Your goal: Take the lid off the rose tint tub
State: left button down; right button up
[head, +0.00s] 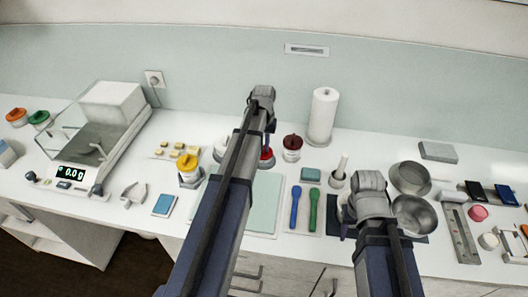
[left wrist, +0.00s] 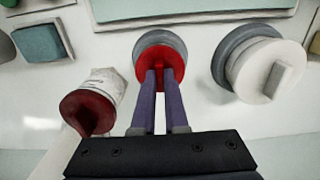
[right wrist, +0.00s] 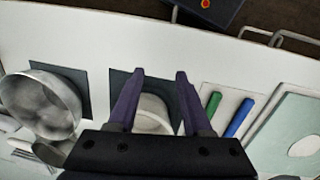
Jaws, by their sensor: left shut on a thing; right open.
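A bright red lid (left wrist: 158,62) sits over a grey round holder (left wrist: 160,40) in the left wrist view. My left gripper (left wrist: 160,75) is shut on its edge. In the head view the red lid (head: 267,155) shows beside my left arm, which hides much of it. I cannot tell whether the lid is clear of a tub below. A white tub with a dark red lid (head: 292,142) stands just right of it, and also shows in the left wrist view (left wrist: 88,110). My right gripper (right wrist: 159,75) is open and empty above a white round vessel (right wrist: 152,112).
A white-lidded tub (left wrist: 268,70) in a grey holder stands close beside the red lid. A paper roll (head: 323,115) stands behind. A pale green mat (head: 264,195), blue and green spatulas (head: 313,210) and steel bowls (head: 412,180) lie nearer. A balance (head: 97,140) stands far left.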

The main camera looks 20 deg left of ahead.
dwell(0.4)
pick_arm(q)
notch_tip(320, 180, up, 10)
jog(key=p, duration=1)
pick_arm(e)
notch_tip(320, 180, up, 10)
pick_arm(q)
jog(key=shift+r, duration=0.2)
pick_arm(e)
jog(key=shift+r, duration=0.15)
pick_arm(q)
jog(key=shift+r+p, duration=0.75)
jog(key=shift+p, duration=0.2)
pick_arm(e)
jog(key=shift+r, duration=0.75)
pick_arm(q)
jog(key=shift+r, duration=0.15)
pick_arm(e)
jog(key=shift+r, duration=0.15)
pick_arm(q)
notch_tip(320, 180, up, 3)
jog(key=p, duration=0.3)
pick_arm(e)
notch_tip(320, 180, up, 3)
jog(key=shift+f, duration=0.1)
